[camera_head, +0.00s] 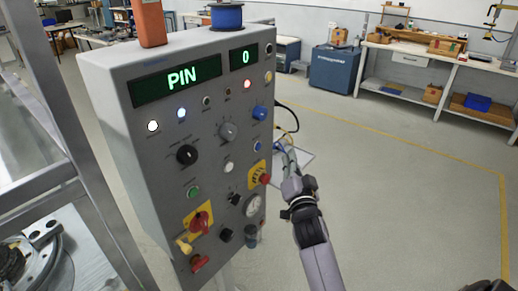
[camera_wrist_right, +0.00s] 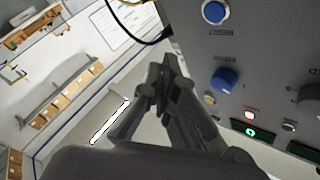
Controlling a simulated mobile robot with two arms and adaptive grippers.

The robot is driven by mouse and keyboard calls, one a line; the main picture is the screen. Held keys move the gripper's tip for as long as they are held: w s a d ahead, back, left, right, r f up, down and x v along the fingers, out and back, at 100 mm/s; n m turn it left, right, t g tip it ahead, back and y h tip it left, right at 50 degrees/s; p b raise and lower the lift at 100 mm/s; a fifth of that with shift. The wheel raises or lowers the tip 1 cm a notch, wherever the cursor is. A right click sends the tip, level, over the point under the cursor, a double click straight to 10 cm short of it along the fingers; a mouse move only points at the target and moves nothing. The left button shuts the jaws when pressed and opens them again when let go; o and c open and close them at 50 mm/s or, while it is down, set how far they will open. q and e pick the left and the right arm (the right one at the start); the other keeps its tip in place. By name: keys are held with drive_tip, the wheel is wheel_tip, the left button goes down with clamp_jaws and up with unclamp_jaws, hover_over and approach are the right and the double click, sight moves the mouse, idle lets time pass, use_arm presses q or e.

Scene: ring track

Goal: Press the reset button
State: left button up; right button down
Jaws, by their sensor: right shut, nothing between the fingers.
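A grey control panel (camera_head: 150,130) stands left of centre in the head view, with several buttons, knobs and lamps. My right gripper (camera_head: 288,158) is shut and empty, right of the panel. Its fingertips (camera_wrist_right: 166,75) appear apart from the controls.
The panel displays "PIN" (camera_head: 181,78) and "0" (camera_head: 246,57). A red mushroom button (camera_head: 265,180) on yellow and a red rotary switch (camera_head: 199,222) are lower down. A metal frame (camera_head: 62,150) stands at left. The floor (camera_head: 410,190) at right is clear.

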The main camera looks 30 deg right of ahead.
sight(258, 147)
drive_tip(key=w+a+b, duration=0.2)
drive_tip(key=w, duration=0.4)
drive_tip(key=shift+w+a, duration=0.3)
drive_tip(key=shift+a, duration=0.1)
idle(0.8)
drive_tip(key=shift+w, duration=0.15)
drive_tip(key=shift+w+a+b, duration=0.15)
drive_tip(key=shift+w+b, duration=0.1)
drive_tip(key=shift+b, duration=0.1)
drive_tip(key=shift+w+a, duration=0.15)
drive_tip(key=shift+w, duration=0.2)
idle(0.8)
drive_tip(key=shift+s, duration=0.1)
drive_tip(key=shift+s+d, duration=0.3)
drive_tip(key=shift+s, duration=0.4)
drive_tip(key=shift+p, duration=0.35)
